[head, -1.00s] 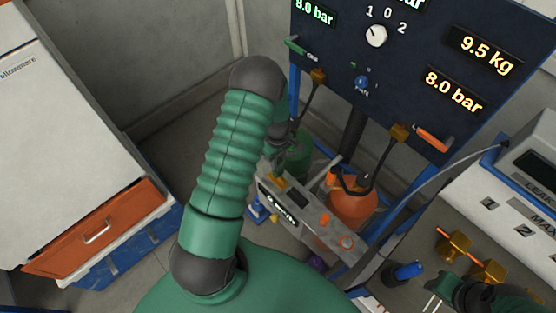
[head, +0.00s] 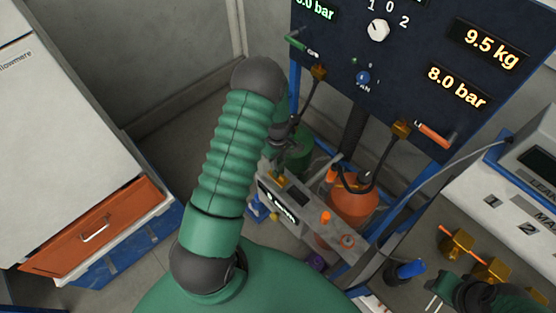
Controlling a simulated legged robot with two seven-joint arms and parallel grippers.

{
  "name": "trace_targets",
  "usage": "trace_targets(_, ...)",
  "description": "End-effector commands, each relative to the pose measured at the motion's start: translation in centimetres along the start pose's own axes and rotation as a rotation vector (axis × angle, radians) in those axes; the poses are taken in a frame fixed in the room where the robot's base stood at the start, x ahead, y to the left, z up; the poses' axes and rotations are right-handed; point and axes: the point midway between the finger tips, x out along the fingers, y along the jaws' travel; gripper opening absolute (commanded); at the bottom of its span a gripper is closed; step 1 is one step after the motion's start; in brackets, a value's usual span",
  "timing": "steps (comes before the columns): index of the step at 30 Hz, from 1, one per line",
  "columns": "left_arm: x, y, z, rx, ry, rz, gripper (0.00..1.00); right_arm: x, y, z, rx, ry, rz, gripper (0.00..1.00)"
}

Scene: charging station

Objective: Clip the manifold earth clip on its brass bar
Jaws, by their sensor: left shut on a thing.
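My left gripper (head: 279,171) is small and partly hidden behind my own forearm. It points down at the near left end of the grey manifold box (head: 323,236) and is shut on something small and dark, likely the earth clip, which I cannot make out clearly. A small brass piece (head: 279,182), apparently the brass bar, shows right at the fingertips on the box top. I cannot tell whether the clip touches it or is around it. My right gripper (head: 434,302) is at the bottom right, its two thin fingers apart and empty.
An orange cylinder (head: 352,205) and a green cylinder (head: 293,148) stand behind the box. Hoses hang from the dark gauge panel (head: 420,75). Brass fittings (head: 456,243) and a blue-capped item (head: 408,269) sit on the right bench. A white cabinet with an orange drawer (head: 95,232) stands left.

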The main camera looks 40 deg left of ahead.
Motion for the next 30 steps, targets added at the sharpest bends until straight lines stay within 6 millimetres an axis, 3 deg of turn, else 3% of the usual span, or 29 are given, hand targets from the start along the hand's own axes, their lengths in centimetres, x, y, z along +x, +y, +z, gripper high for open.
trace_targets(20, 1.8, 0.0, 0.0, 0.0, 0.0, 0.0, 0.0, 1.3, 0.0, 0.3, 0.0, 0.0, 0.0, 0.36)
trace_targets(21, 1.8, 0.0, 0.0, 0.001, 0.0, 0.0, 0.28, 1.3, 0.0, 0.3, 0.0, 0.0, 0.0, 0.36)
trace_targets(27, 1.7, 0.0, 0.0, 0.0, 0.0, 0.0, 0.52, 1.2, 0.0, 0.3, 0.0, 0.0, 0.0, 0.36)
trace_targets(30, 1.7, 0.0, 0.0, 0.0, 0.0, 0.0, 0.52, 1.2, 0.0, 0.3, 0.0, 0.0, 0.0, 0.36)
